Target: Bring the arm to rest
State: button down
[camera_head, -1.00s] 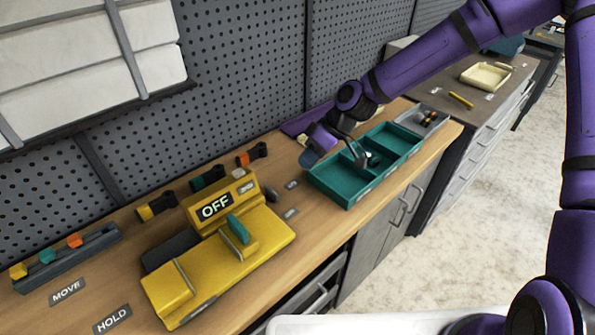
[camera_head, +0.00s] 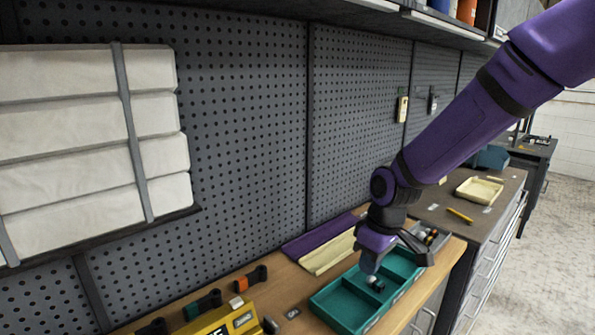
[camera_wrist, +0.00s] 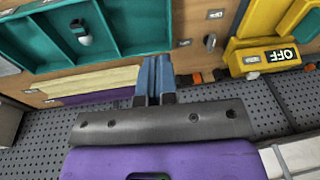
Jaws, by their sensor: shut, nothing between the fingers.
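My purple arm reaches in from the upper right in the head view. My gripper (camera_wrist: 154,78) shows in the wrist view with its two blue-grey fingers together and nothing between them. In the head view my wrist hangs over the teal compartment tray (camera_head: 335,307), and the fingers are hard to make out there. The tray also shows at the upper left of the wrist view (camera_wrist: 130,45). A small dark and white item (camera_wrist: 82,36) lies in one of its compartments.
A yellow box reading OFF (camera_wrist: 272,57) stands on the wooden bench. Purple and cream strips (camera_head: 330,252) lie behind the tray, by the pegboard (camera_head: 250,130). A grey bin (camera_head: 432,238) sits beyond the tray. White packs (camera_head: 90,130) are strapped at the left.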

jog(key=s+d+r+m+t+h, duration=0.1)
jog(key=s+d+r+m, duration=0.1)
jog(key=s+d+r, duration=0.35)
jog(key=s+d+r+m+t+h, duration=0.1)
jog(key=s+d+r+m+t, duration=0.15)
jog(key=r, duration=0.55)
jog(key=s+d+r+m, duration=0.2)
jog(key=s+d+r, duration=0.1)
jog(key=s, duration=0.4)
jog(key=s+d+r+m+t, duration=0.1)
jog(key=s+d+r+m, duration=0.2)
jog(key=s, duration=0.3)
jog(key=shift+s+d+r, duration=0.3)
jog(key=shift+s+d, duration=0.1)
jog(key=shift+d, duration=0.25)
jog(key=shift+t, duration=0.25)
